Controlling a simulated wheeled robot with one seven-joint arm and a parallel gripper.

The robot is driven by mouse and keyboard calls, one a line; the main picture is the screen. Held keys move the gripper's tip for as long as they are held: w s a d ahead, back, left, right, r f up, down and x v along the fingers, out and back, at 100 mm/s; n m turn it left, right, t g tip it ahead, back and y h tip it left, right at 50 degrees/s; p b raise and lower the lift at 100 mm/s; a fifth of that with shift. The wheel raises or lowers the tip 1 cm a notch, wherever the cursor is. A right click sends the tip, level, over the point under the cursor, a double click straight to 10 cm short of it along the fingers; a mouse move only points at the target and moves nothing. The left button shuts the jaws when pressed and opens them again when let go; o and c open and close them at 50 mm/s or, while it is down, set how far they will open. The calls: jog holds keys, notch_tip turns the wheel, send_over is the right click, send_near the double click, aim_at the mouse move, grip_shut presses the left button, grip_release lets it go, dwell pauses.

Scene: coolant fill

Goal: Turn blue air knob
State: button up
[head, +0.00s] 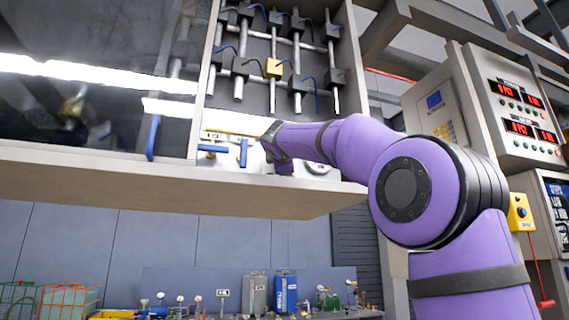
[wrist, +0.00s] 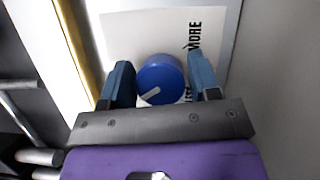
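The blue air knob (wrist: 161,80) is round with a pale pointer line that slants to the lower left. It is mounted on a white label panel (wrist: 120,32) with black lettering, partly hidden. In the wrist view my gripper (wrist: 160,82) is open, with one finger on each side of the knob. A gap shows on both sides, wider on the right than on the left. In the head view my gripper and wrist (head: 277,150) are at the cabinet's lower panel, and the knob is hidden behind my arm.
A blue T-handle (head: 243,152) and a blue lever (head: 153,137) sit left of my gripper. A yellow strip (wrist: 82,50) runs along the label panel's left side. A grey wall (wrist: 275,70) stands close on the right. A control box with red displays (head: 520,110) is at the right.

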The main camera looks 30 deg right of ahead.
jog(key=c, duration=0.5)
jog(key=shift+c, duration=0.2)
jog(key=shift+m, duration=0.3)
jog(key=m+y, duration=0.1)
jog(key=m, duration=0.1)
jog(key=m+g+y, duration=0.1)
jog(key=m, duration=0.2)
jog(key=shift+f+g, duration=0.1)
jog(key=shift+g, duration=0.2)
jog(key=m+y, duration=0.1)
jog(key=m, duration=0.1)
jog(key=m+y, duration=0.1)
jog(key=m, duration=0.2)
jog(key=shift+f+y, duration=0.1)
jog(key=shift+y, duration=0.3)
jog(key=shift+g, duration=0.3)
jog(key=o, duration=0.9)
jog(key=shift+o, duration=0.2)
